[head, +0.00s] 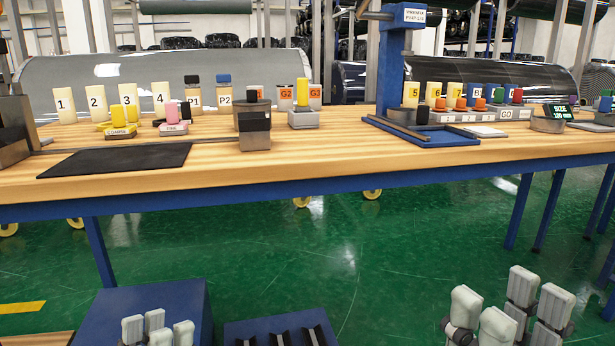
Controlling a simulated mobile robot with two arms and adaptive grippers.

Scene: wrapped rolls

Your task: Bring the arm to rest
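Both of my grippers show at the bottom edge of the head view, below the level of the tabletop and away from the table. My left gripper (157,331) is at the lower left, in front of a blue box. Its pale finger pads stand apart with nothing between them. My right gripper (509,309) is at the lower right, over the green floor. Its pale fingers point up, spread apart and empty. The arm links behind both grippers are mostly cut off by the frame.
A wooden table (300,172) on a blue frame spans the view, carrying numbered blocks (97,103), a black mat (118,160), a grey-and-black block (254,131) and a blue stand (391,70). A blue box (180,298) and a slotted tray (281,332) sit low ahead.

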